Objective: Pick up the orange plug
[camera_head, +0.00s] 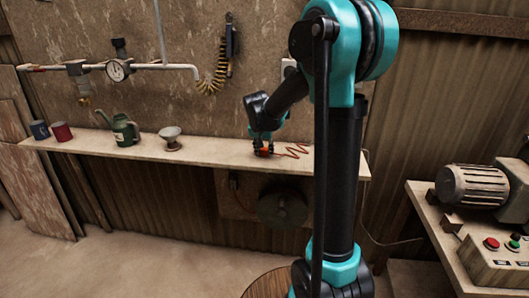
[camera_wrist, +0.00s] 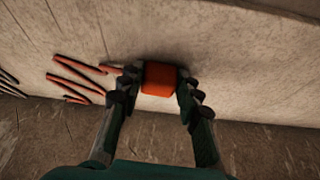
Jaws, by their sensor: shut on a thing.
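The orange plug (camera_wrist: 160,79) sits between the two fingers of my gripper (camera_wrist: 158,85) in the wrist view, and both fingertips touch its sides. In the head view the plug (camera_head: 264,151) shows as a small orange patch at my gripper (camera_head: 262,146), at the shelf's right part. A red zigzag cord (camera_head: 293,150) lies to the right of it in the head view; the cord also shows in the wrist view (camera_wrist: 78,78), left of the fingers. The plug is at the shelf surface; I cannot tell whether it touches it.
The long shelf (camera_head: 215,155) also holds a white dish on a stand (camera_head: 171,138), a green watering can (camera_head: 124,130), a red cup (camera_head: 61,132) and a dark blue cup (camera_head: 39,130). A wall socket (camera_head: 289,68) is partly behind my arm. A bench with a motor (camera_head: 472,186) stands at right.

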